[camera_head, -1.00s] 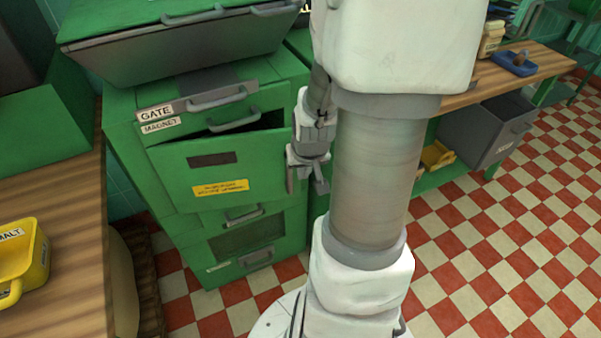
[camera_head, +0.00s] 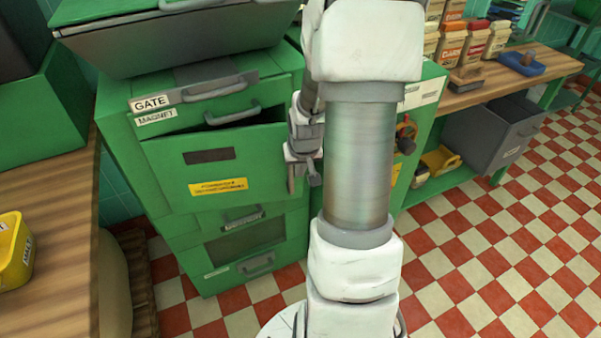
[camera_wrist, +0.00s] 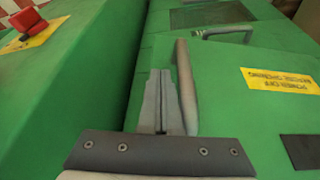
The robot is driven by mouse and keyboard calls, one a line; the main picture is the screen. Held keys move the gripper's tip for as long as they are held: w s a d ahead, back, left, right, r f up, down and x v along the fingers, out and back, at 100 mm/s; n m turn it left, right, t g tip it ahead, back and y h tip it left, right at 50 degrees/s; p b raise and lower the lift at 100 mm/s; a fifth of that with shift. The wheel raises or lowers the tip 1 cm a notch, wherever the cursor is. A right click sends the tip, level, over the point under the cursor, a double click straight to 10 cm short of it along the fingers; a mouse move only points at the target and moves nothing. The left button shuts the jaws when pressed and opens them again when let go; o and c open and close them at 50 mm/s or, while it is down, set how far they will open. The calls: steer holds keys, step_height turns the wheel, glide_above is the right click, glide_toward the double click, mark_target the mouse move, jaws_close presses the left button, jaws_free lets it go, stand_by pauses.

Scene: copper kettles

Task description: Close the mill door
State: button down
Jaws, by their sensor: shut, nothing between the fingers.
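The mill door (camera_head: 222,170) is a green panel with a dark window slot and a yellow label, on the front of the green mill cabinet (camera_head: 122,148). It stands ajar, with a dark gap along its top. Its grey bar handle (camera_wrist: 187,85) shows at the door's edge in the wrist view, where the label is upside down. My gripper (camera_head: 305,180) is at the door's right edge. In the wrist view my gripper (camera_wrist: 164,75) is shut and empty, with its fingers alongside the handle; whether they touch it is unclear.
The gate drawer (camera_head: 205,92) and magnet drawer (camera_head: 172,121) are above the door, with another drawer (camera_head: 245,260) below. A wooden counter (camera_head: 60,235) with a yellow bin (camera_head: 14,255) is at left. A grey bin (camera_head: 492,132) sits at right. Tiled floor lies clear at right.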

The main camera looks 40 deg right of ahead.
steer(key=w+d+n+y+p, duration=0.1)
steer(key=w+d+n+p, duration=0.2)
steer(key=w, duration=0.6)
steer(key=shift+d+t+p, duration=0.3)
steer(key=shift+d+p, duration=0.35)
steer(key=shift+p, duration=0.4)
steer(key=shift+w+r, duration=0.15)
steer(key=shift+w, duration=0.05)
steer(key=shift+s+a, duration=0.1)
steer(key=shift+s, duration=0.05)
